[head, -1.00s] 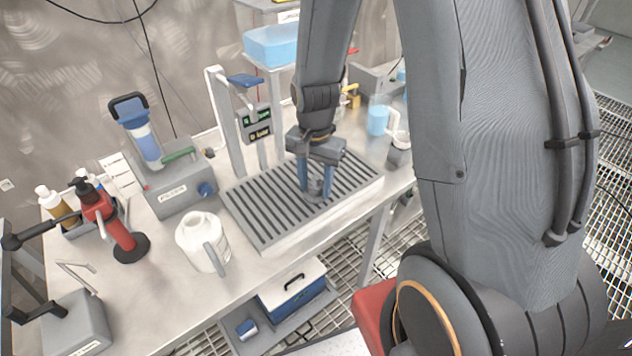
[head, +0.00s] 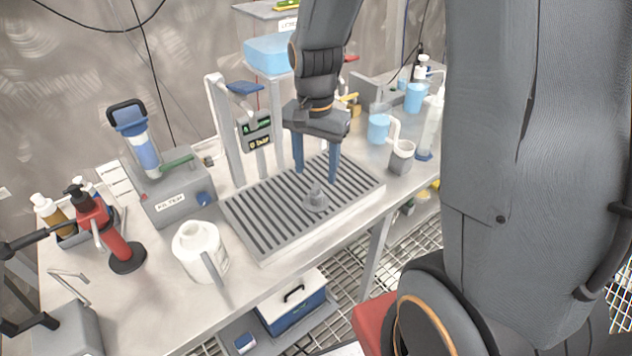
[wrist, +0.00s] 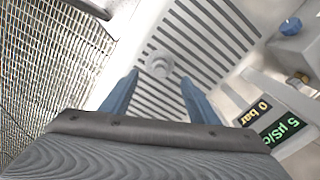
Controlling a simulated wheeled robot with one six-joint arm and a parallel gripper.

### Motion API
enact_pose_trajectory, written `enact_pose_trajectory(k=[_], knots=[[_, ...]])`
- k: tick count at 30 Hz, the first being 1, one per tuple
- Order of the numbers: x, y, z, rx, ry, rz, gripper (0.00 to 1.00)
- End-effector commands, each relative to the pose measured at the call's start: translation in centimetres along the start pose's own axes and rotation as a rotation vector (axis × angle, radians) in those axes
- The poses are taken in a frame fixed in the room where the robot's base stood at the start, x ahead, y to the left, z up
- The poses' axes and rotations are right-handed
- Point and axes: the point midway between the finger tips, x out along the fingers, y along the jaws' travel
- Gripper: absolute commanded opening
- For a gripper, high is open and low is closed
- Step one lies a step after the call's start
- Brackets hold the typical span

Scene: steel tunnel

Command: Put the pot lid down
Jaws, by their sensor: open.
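The pot lid (head: 317,202) is a small grey round piece with a raised knob. It rests on the slatted grey drain rack (head: 262,222) on the bench, and shows in the wrist view (wrist: 160,65) beyond my fingertips. My gripper (head: 317,178) is open and empty above the rack, behind and over the lid. Its two blue fingers are apart and clear of the lid, and they also show in the wrist view (wrist: 153,85). A white pot with a handle (head: 203,252) stands on the bench left of the rack; its top looks open.
A grey filter unit (head: 172,195) stands behind the white pot. A display stand (head: 257,132) rises at the rack's back edge. A red dispenser (head: 110,235) is at left. A grey mug (head: 402,156) and blue cup (head: 378,128) stand right of the rack.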

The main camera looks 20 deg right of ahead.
Motion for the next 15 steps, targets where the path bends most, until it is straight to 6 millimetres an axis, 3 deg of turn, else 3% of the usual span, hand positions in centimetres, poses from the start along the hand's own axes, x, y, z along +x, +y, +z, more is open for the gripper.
enact_pose_trajectory(k=[7,11,15], knots=[[-3.2,-0.1,-0.1,0.000,0.002,-0.002,0.55],[-3.8,0.1,0.1,-0.013,0.002,-0.002,0.55],[-3.5,1.5,1.5,-0.164,0.015,-0.013,0.55]])
